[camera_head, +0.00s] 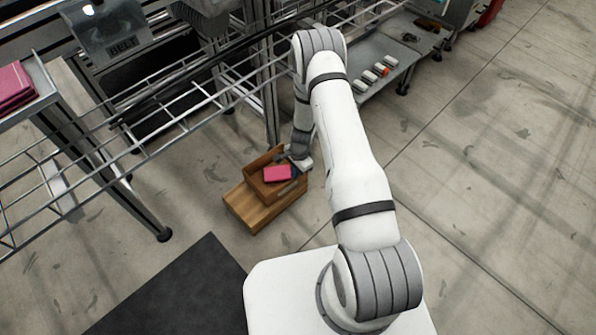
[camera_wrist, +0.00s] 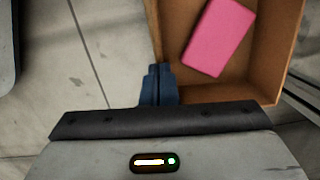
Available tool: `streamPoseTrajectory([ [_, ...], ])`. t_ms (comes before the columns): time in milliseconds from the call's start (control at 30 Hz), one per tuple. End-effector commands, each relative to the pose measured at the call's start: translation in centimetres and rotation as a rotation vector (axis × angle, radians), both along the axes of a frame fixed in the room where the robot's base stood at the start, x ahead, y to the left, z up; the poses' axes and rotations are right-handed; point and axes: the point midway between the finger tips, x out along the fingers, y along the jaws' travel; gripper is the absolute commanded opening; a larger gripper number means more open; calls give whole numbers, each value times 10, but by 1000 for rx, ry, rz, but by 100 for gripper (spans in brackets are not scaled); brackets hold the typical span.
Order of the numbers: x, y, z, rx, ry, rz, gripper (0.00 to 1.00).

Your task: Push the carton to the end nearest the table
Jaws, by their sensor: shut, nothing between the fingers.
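An open brown carton (camera_head: 272,191) sits on a wooden block (camera_head: 247,212) on the floor, left of my arm. A pink block (camera_head: 278,174) lies inside the carton. In the wrist view the carton (camera_wrist: 272,60) fills the upper right, with the pink block (camera_wrist: 218,38) lying tilted on its bottom. My gripper (camera_wrist: 158,70) is shut and empty, its blue fingertips at the carton's lower left corner. Whether they touch the wall cannot be told. In the head view my gripper (camera_head: 299,163) is at the carton's right side, partly hidden by my wrist.
A metal wire conveyor frame (camera_head: 150,115) runs behind and left of the carton. A grey table (camera_head: 28,95) with pink items stands at the left edge. A low bench (camera_head: 375,60) with small objects is behind my arm. Concrete floor (camera_head: 490,180) is clear at right.

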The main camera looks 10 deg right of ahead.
Motion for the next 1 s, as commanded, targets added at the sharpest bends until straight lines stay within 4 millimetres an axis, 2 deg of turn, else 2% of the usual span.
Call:
streamPoseTrajectory([
  [33, -6, 2, -5, 0, 12, 7, 0],
  [267, -6, 6, 10, 2, 12, 11, 0],
  [433, 0, -2, 10, 0, 11, 10, 0],
  [800, 34, -70, 12, 1, 8, 8, 0],
  [1000, 47, -95, 11, 1, 7, 10, 0],
])
